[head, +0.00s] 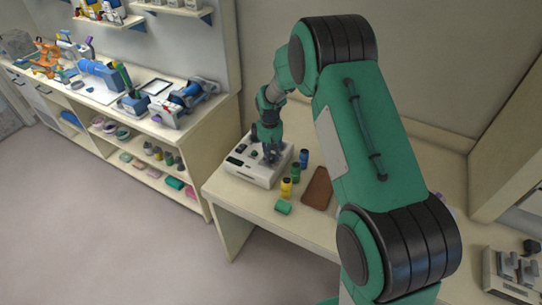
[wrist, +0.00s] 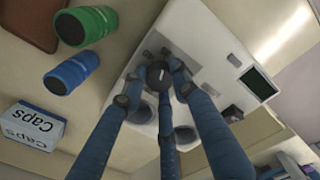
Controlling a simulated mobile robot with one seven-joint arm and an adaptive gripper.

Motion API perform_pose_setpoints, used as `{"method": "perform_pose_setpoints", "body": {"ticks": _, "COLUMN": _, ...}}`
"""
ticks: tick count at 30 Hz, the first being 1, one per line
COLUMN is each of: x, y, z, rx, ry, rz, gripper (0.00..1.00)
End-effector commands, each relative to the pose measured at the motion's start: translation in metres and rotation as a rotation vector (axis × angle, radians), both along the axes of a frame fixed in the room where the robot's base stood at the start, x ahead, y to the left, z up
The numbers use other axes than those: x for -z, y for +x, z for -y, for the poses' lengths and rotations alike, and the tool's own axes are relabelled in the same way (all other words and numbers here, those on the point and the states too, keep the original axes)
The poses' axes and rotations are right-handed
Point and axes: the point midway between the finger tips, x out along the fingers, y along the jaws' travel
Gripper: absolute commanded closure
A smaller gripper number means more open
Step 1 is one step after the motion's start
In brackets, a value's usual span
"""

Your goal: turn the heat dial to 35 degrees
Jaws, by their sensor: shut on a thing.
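The white control box (head: 252,173) stands on the table in the head view, below my gripper (head: 271,152). In the wrist view the box (wrist: 190,40) is seen close up, with a dark display (wrist: 259,84) on its right. My gripper (wrist: 158,78) has its fingers closed around a dark round dial (wrist: 158,71) on the box's top. A small light mark shows on the dial. I cannot read a degree scale or the display, and the fingers cover part of the dial and the panel around it.
Right of the box stand a blue can (head: 304,158), a green can (head: 295,171) and a yellow can (head: 286,187). A green cylinder (head: 282,207) lies near the front edge. A brown tray (head: 318,188) is beside them. A "Caps" box (wrist: 32,126) shows in the wrist view.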

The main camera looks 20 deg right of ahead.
Motion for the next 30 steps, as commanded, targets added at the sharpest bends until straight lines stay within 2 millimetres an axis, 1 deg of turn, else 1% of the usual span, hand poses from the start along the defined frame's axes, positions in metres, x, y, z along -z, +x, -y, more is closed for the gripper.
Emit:
{"method": "perform_pose_setpoints", "body": {"ticks": 7, "x": 0.0, "y": 0.0, "z": 0.0, "rx": 0.001, "ry": 0.0, "rz": 0.0, "gripper": 0.98}}
{"method": "perform_pose_setpoints", "body": {"ticks": 8, "x": 0.0, "y": 0.0, "z": 0.0, "rx": 0.001, "ry": 0.0, "rz": 0.0, "gripper": 0.66}}
{"method": "perform_pose_setpoints", "body": {"ticks": 9, "x": 0.0, "y": 0.0, "z": 0.0, "rx": 0.001, "ry": 0.0, "rz": 0.0, "gripper": 0.58}}
{"method": "perform_pose_setpoints", "body": {"ticks": 10, "x": 0.0, "y": 0.0, "z": 0.0, "rx": 0.001, "ry": 0.0, "rz": 0.0, "gripper": 0.53}}
{"method": "perform_pose_setpoints", "body": {"ticks": 19, "x": 0.0, "y": 0.0, "z": 0.0, "rx": 0.002, "ry": 0.0, "rz": 0.0, "gripper": 0.53}}
{"method": "perform_pose_setpoints", "body": {"ticks": 23, "x": -0.004, "y": 0.0, "z": 0.0, "rx": 0.002, "ry": 0.0, "rz": 0.0, "gripper": 0.53}}
{"method": "perform_pose_setpoints", "body": {"ticks": 26, "x": -0.01, "y": 0.0, "z": 0.0, "rx": 0.002, "ry": 0.0, "rz": 0.0, "gripper": 0.53}}
{"method": "perform_pose_setpoints", "body": {"ticks": 30, "x": -0.025, "y": 0.0, "z": -0.001, "rx": 0.002, "ry": 0.0, "rz": 0.003, "gripper": 0.53}}
